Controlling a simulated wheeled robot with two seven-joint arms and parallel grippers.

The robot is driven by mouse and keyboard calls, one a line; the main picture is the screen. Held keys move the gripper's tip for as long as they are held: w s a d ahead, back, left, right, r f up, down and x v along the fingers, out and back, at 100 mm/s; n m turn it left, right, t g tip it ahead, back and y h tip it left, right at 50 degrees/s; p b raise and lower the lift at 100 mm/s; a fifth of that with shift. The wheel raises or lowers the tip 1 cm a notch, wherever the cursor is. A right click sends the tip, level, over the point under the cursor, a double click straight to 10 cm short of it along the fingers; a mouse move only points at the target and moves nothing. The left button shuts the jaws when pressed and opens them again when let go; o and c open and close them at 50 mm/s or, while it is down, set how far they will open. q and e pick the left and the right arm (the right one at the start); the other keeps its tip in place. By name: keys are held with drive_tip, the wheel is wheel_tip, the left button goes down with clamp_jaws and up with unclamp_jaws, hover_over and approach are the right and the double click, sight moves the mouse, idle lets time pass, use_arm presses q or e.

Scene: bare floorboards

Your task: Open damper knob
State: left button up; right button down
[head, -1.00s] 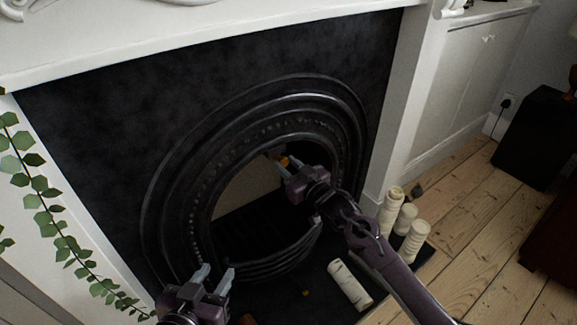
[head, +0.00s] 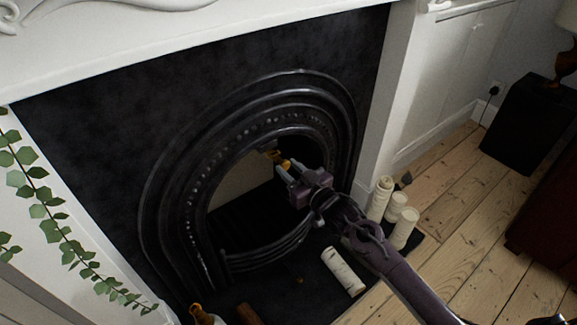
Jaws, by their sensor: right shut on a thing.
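The damper knob (head: 273,155) is a small brass-coloured piece under the top of the black arched fireplace opening (head: 250,185). My right gripper (head: 281,169) is at the upper right of the opening, with its fingers pointing up and left. It is shut on the brass knob, whose outer end shows beyond the fingertips. The fingers hide part of the knob. My left gripper is not in view.
The black arched surround (head: 165,215) frames the opening, with a curved grate bar (head: 270,250) low across it. Several cream candles stand at the right of the hearth, and one candle (head: 343,271) lies on it. Bottle-like items (head: 205,316) show at the bottom edge. Ivy (head: 55,225) hangs at the left.

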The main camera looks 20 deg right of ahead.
drive_tip(key=c, duration=1.1)
unclamp_jaws()
drive_tip(key=shift+o, duration=0.2)
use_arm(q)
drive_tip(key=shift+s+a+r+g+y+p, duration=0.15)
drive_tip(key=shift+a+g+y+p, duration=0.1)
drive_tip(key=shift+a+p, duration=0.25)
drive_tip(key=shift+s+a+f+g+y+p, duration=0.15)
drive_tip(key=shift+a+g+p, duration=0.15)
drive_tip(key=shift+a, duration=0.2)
use_arm(e)
drive_tip(key=v, duration=0.8)
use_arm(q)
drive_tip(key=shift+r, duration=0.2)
